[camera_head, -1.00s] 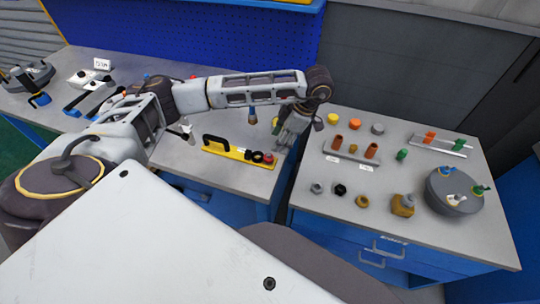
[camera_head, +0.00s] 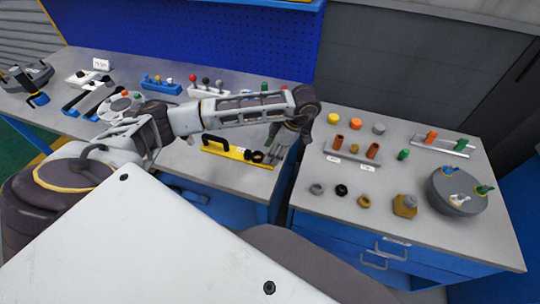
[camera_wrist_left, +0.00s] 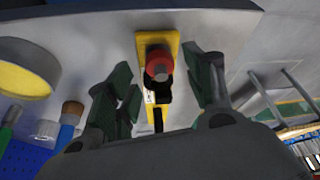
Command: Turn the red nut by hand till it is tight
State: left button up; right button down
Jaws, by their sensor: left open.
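The red nut (camera_wrist_left: 158,66) shows in the left wrist view at the end of a yellow plate (camera_wrist_left: 145,42), with dark parts beyond it. In the head view the yellow plate (camera_head: 222,149) lies on the left bench, with a black handle (camera_head: 215,139) and dark round parts (camera_head: 257,156). The red nut is hidden there behind my gripper. My left gripper (camera_head: 275,153) is at the plate's right end. In the left wrist view its fingers (camera_wrist_left: 165,88) are spread, one on each side of the nut, with nothing held. I cannot tell whether they touch it. My right gripper is out of view.
On the right bench stand a grey round shell (camera_head: 460,203), a brown block (camera_head: 404,206), a grey rack with brown cylinders (camera_head: 352,158) and several loose caps. Behind the plate are a blue rack (camera_head: 161,86) and a white lever row (camera_head: 206,93). A gap separates the benches.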

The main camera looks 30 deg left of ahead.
pick_arm(q)
jog(key=shift+x, duration=1.1)
jog(key=shift+f, duration=0.15)
